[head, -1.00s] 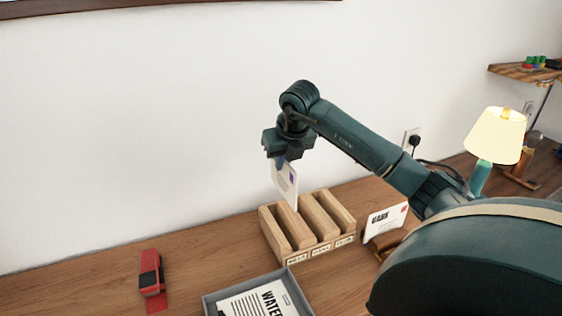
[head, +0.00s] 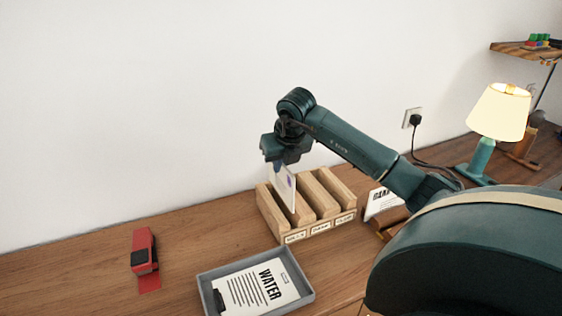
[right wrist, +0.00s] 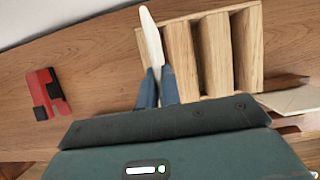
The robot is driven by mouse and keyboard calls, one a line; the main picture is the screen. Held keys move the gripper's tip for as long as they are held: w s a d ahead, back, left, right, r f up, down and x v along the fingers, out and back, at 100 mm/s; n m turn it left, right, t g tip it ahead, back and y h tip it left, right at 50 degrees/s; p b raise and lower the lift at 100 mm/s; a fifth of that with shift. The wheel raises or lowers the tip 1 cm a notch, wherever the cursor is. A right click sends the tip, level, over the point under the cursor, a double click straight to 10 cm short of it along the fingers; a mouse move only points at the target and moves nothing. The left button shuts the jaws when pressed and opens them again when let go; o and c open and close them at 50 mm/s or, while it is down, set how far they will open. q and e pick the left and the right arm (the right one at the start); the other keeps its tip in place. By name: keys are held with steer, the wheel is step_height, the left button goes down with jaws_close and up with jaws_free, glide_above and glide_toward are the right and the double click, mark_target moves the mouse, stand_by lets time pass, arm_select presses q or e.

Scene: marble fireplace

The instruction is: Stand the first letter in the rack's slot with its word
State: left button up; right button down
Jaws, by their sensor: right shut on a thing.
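My right gripper (head: 279,162) is shut on the top of a white letter (head: 283,187) with a small blue-purple mark. The letter hangs upright over the left end of the wooden rack (head: 338,221), its lower part at the leftmost slot. In the right wrist view the gripper fingers (right wrist: 157,88) hold the letter (right wrist: 152,38), seen edge-on and slightly slanted, along the rack's left side (right wrist: 215,50). How deep it sits I cannot tell. The rack has several wooden dividers and three front labels, too small to read surely. My left gripper is not in view.
A grey tray (head: 206,288) in front holds a sheet headed WATER (head: 255,292). Another white letter (head: 383,203) leans right of the rack, partly behind my arm. A red and black object (head: 144,258) lies left. A lit lamp (head: 498,112) stands right. Desk between red object and rack is clear.

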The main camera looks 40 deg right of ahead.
steer(key=shift+f, duration=0.1)
stand_by(0.5)
steer(key=shift+f, duration=0.1)
steer(key=shift+f+b, duration=0.65)
steer(key=shift+f, duration=0.25)
steer(key=shift+f+b, duration=0.2)
steer(key=shift+b, duration=0.15)
steer(key=shift+f+b, duration=0.5)
steer(key=shift+f, duration=0.15)
steer(key=shift+f, duration=0.15)
